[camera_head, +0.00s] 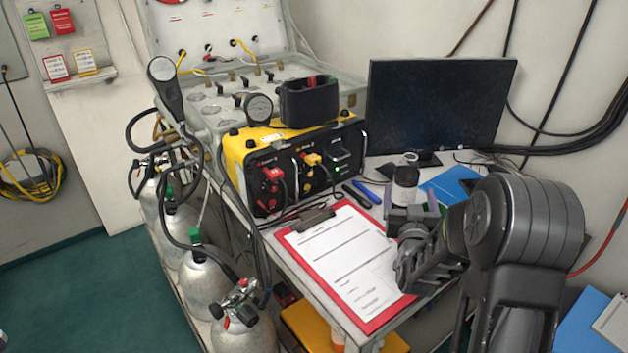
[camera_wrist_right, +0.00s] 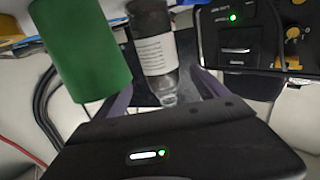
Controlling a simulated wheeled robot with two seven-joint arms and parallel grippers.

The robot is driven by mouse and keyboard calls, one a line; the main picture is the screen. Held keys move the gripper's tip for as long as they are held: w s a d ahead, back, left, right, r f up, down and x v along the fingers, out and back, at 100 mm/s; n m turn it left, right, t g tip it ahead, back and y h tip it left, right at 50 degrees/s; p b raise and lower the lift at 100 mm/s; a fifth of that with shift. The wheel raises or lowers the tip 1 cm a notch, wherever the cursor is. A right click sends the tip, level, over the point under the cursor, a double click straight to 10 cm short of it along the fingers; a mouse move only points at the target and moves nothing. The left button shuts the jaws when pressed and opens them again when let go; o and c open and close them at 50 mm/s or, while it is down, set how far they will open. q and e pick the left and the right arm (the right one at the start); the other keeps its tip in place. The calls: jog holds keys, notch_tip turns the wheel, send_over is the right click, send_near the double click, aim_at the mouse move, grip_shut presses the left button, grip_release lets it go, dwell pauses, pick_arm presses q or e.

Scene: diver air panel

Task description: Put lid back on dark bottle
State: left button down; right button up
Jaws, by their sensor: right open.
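The dark bottle (camera_head: 404,186) stands upright on the table in front of the monitor, with a white label around it. A pale, glassy piece (camera_head: 409,159) is at its top; I cannot tell whether this is the bare neck or a lid. In the right wrist view the bottle (camera_wrist_right: 152,22) appears upside down, its clear top (camera_wrist_right: 167,98) between the fingers. My right gripper (camera_head: 412,207) is open at the bottle, fingers on either side; contact is unclear. No separate lid can be made out. My left gripper is out of view.
A green cylinder (camera_wrist_right: 82,52) is close beside the right gripper in the wrist view. A red clipboard (camera_head: 284,240) lies left of the gripper. The yellow-black device (camera_head: 233,150), monitor (camera_head: 440,105) and blue folder (camera_head: 447,186) stand or lie around the bottle.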

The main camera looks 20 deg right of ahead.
aim_at(407, 186)
jog(key=p+x, duration=0.1)
jog(key=x, duration=0.3)
jog(key=shift+w+r, duration=0.1)
jog(key=shift+w, duration=0.2)
jog(key=shift+c, duration=0.3)
jog(key=shift+r, duration=0.1)
grip_shut()
dwell(0.7)
